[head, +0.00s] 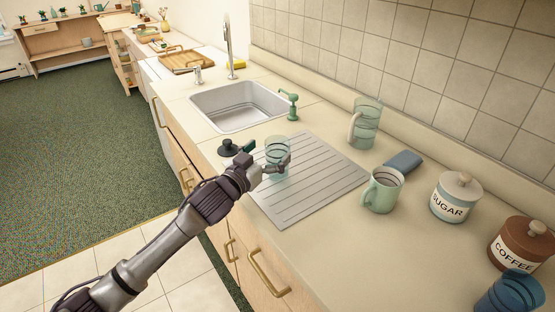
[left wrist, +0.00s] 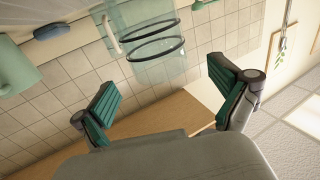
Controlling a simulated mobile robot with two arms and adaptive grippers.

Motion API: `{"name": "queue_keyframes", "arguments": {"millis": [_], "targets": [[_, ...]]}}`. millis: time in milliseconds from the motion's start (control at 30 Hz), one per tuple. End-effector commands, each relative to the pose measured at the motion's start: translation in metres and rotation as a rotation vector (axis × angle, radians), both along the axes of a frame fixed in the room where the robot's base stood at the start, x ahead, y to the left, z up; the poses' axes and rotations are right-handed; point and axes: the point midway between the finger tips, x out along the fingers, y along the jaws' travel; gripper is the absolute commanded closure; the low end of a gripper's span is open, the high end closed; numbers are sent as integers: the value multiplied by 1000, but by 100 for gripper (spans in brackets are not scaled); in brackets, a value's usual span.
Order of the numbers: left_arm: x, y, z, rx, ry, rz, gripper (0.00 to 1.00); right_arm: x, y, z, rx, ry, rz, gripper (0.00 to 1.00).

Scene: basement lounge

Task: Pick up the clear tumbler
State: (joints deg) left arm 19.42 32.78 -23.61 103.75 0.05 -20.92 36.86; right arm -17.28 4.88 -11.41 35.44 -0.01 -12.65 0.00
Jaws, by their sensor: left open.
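The clear tumbler (head: 278,148) is a see-through, pale teal glass with dark rings. It stands upright on the ribbed drainboard (head: 306,203) beside the sink. My left gripper (head: 267,156) is open at the tumbler's near side, with one finger to its left and the other at its lower right. In the left wrist view the tumbler (left wrist: 153,42) appears ahead, between the two spread green-padded fingers (left wrist: 163,78). I cannot tell whether a finger touches the glass. My right gripper is not in view.
A clear jug (head: 368,118) stands behind the drainboard. A green mug (head: 383,192), blue sponge (head: 403,160), sugar jar (head: 456,198), coffee jar (head: 523,243) and blue cup (head: 510,296) are to the right. A dark sink plug (head: 229,148) lies left of the gripper; the sink (head: 240,108) is behind.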

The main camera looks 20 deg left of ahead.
Motion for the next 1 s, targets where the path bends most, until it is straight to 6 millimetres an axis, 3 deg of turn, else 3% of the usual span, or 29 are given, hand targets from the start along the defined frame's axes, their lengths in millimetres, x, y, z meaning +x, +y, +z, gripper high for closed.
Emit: {"name": "queue_keyframes", "arguments": {"millis": [233, 567, 1000], "targets": [[35, -9, 1, -1, 0, 1, 2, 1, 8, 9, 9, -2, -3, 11], [41, -11, 0, -1, 0, 0, 4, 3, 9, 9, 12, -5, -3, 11], [40, -11, 0, -1, 0, 0, 77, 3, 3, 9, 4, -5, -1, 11]]}}
